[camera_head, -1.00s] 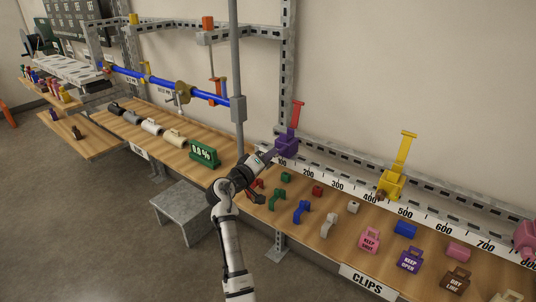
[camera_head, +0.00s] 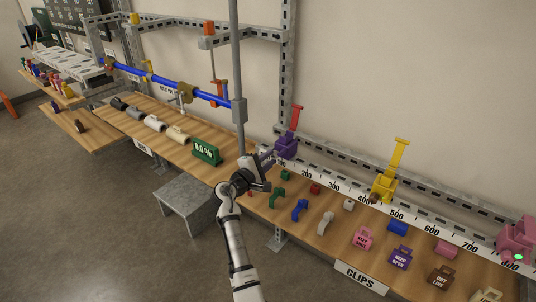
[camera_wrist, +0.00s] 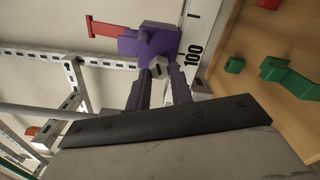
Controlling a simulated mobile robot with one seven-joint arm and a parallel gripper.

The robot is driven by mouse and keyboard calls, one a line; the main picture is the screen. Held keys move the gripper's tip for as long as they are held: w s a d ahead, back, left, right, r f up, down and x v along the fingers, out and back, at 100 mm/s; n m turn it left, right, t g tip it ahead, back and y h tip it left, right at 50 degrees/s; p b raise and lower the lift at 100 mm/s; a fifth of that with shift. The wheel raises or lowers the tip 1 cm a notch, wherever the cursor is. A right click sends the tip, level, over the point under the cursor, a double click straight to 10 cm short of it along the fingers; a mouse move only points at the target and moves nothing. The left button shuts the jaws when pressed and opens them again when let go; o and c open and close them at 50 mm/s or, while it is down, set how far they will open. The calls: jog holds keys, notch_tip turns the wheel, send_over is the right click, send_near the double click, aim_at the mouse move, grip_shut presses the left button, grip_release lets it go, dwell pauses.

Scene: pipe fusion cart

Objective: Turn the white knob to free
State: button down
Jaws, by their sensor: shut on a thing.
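A small pale, faceted knob (camera_wrist: 157,67), off-white to grey, sits on the front of a purple clamp block (camera_wrist: 150,42) with a red lever (camera_wrist: 108,30). My gripper (camera_wrist: 161,76) is shut on this knob, one finger on each side of it. In the head view the purple clamp (camera_head: 286,147) stands at the left end of the white scale, near the 100 mark, with its red lever (camera_head: 296,118) upright. My gripper (camera_head: 269,159) reaches it from the front left. The knob is too small and covered to make out there.
A grey upright post (camera_head: 239,120) stands close left of my gripper. A yellow clamp (camera_head: 384,186) and a pink one (camera_head: 516,240) with a green light sit farther right on the scale (camera_head: 345,188). Clips and tags lie on the wooden bench (camera_head: 300,228).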

jog(key=n+p, duration=0.1)
jog(key=n, duration=0.4)
jog(key=shift+n+p, duration=0.3)
jog(key=shift+n, duration=0.1)
jog(key=n, duration=0.6)
jog(key=shift+n, duration=0.4)
jog(key=c, duration=1.2)
grip_release()
jog(key=shift+c, duration=0.2)
jog(key=shift+s, duration=0.1)
jog(key=b+v, duration=0.3)
jog(key=v, duration=1)
jog(key=shift+s+a+b, duration=0.25)
jog(key=shift+s+b, duration=0.05)
